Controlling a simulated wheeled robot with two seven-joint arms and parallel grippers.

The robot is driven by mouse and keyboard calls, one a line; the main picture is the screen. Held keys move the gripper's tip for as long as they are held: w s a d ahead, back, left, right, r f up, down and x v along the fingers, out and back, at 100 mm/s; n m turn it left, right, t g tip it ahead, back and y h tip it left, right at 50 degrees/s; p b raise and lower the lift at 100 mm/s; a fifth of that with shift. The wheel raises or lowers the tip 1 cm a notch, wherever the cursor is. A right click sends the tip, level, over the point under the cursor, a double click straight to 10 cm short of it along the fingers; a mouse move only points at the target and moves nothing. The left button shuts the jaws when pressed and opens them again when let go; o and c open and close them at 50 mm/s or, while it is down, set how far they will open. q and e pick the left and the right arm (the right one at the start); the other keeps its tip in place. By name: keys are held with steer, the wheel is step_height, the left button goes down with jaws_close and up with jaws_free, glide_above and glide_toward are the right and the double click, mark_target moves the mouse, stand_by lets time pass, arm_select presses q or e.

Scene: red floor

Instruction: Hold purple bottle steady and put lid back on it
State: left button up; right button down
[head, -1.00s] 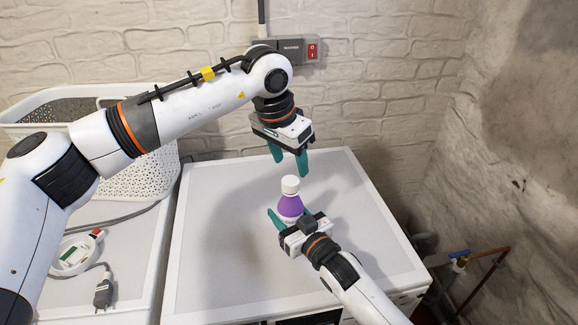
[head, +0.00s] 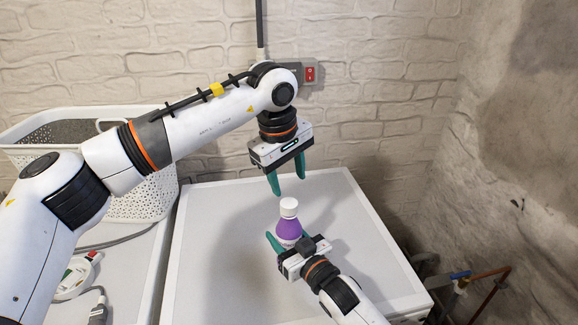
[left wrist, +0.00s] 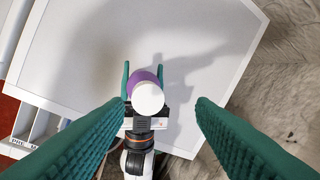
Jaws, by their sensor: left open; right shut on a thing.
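The purple bottle (head: 288,228) stands upright on the white worktop (head: 215,235). Its white lid (head: 289,206) sits on its top; I cannot tell how tightly. My right gripper (head: 287,240) is shut on the bottle low on its body, coming from the lower right. My left gripper (head: 287,184) is open and empty above the bottle, its green fingers pointing down and apart from the lid. In the left wrist view the lid (left wrist: 148,98) shows from above between the open fingers, left of their middle, covering part of the purple bottle (left wrist: 142,76).
A white perforated basket (head: 145,190) stands at the left, by a power strip (head: 78,275) with a cable. A brick wall with a red-switched box (head: 310,73) is behind. Pipes (head: 480,292) run at the lower right. The worktop around the bottle is clear.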

arm_select(q)
steer(key=n, duration=0.7)
steer(key=shift+r, duration=0.2)
steer(key=n, duration=0.4)
steer(key=shift+w+r+y, duration=0.1)
steer(key=shift+y, duration=0.2)
steer(key=n, duration=0.4)
steer(key=shift+r+n+g, duration=0.1)
steer(key=shift+n+g, duration=0.2)
steer(key=n, duration=0.6)
steer(key=shift+d+r+n, duration=0.1)
steer(key=shift+r+n, duration=0.05)
steer(key=shift+n, duration=0.15)
steer(key=n, duration=0.6)
steer(key=shift+r+g+y, duration=0.15)
steer(key=shift+g+y, duration=0.15)
steer(key=n, duration=0.4)
steer(key=shift+r+n, duration=0.1)
steer(key=shift+n, duration=0.3)
steer(key=n, duration=0.4)
steer(key=shift+r, duration=0.1)
steer(key=n, duration=0.7)
steer(key=shift+s+r+g, duration=0.15)
steer(key=shift+s+g, duration=0.05)
steer(key=shift+g, duration=0.1)
